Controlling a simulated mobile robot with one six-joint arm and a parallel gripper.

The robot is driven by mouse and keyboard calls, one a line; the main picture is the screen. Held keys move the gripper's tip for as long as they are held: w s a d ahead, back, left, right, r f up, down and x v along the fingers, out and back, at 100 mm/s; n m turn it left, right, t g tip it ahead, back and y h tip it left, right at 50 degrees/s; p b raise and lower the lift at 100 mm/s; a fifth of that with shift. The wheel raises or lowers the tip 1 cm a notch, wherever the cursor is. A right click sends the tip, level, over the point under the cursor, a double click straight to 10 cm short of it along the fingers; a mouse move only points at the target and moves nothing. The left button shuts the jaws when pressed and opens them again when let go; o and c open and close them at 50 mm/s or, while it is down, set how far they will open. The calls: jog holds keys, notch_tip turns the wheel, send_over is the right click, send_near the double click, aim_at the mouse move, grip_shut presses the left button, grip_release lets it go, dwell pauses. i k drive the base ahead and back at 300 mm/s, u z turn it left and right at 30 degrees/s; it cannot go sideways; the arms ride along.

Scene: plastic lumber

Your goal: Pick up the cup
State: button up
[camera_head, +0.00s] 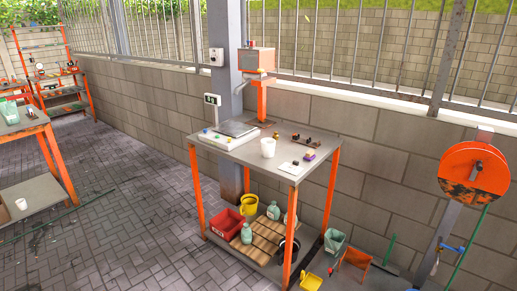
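A second, smaller white cup (21,204) is on the low shelf of another table at the left edge. My gripper does not show in this view.
A scale (236,128) and a white tray lie left of the cup; a purple and yellow block (309,154) lies right. A red bin (226,223), yellow bucket (249,204) and bottles fill the lower shelf. Orange reel (474,172) stands right.

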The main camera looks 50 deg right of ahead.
aim_at(268, 148)
jog(key=i, duration=0.85)
jog(key=z, duration=0.05)
